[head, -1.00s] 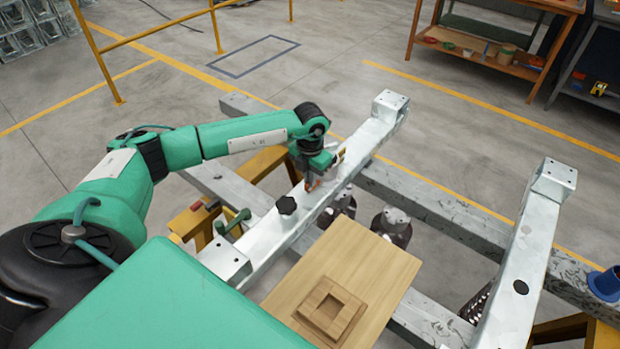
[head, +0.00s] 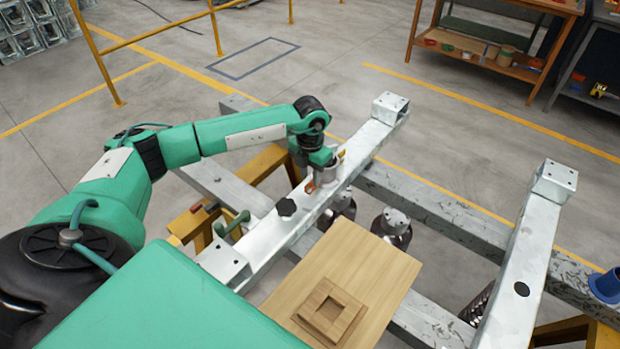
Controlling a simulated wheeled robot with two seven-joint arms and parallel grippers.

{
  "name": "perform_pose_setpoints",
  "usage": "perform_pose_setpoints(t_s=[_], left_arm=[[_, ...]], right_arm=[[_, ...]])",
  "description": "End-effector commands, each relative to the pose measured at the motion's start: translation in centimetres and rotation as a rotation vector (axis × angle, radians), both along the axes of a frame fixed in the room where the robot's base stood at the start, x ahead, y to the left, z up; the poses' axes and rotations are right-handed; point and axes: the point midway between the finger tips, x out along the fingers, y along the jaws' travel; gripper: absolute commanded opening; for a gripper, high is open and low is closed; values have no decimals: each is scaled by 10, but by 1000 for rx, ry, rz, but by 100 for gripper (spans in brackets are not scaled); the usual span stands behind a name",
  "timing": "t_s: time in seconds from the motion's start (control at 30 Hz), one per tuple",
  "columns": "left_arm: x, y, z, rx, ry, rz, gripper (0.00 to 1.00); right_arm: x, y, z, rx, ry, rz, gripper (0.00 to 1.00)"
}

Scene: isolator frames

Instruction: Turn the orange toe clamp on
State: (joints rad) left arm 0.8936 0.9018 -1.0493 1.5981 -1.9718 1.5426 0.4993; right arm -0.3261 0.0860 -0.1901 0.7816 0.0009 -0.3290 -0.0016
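The small orange toe clamp (head: 310,187) shows on the near side of the left galvanized beam (head: 262,240), partly hidden by my gripper. My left gripper (head: 322,178) points down at the beam, right beside the orange part. Its fingers are small and partly hidden, so I cannot tell whether they are open or touch the clamp. A small yellow part (head: 341,154) shows just beyond the gripper on the same beam. My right gripper is not in view.
A second beam (head: 518,270) runs at the right. Green clamp-like parts (head: 232,226) stand at the left.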

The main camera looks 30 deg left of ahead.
Motion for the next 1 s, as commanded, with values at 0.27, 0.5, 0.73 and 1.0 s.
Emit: perform_pose_setpoints(t_s=[0.27,0.5,0.73,1.0], left_arm=[[1,0,64,-1,-6,-1,29],[1,0,106,0,-3,1,29],[0,1,118,0,0,1,29],[0,1,119,0,0,1,29]], right_arm=[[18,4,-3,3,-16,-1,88],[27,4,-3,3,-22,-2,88],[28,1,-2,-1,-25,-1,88],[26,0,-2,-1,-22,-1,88]])
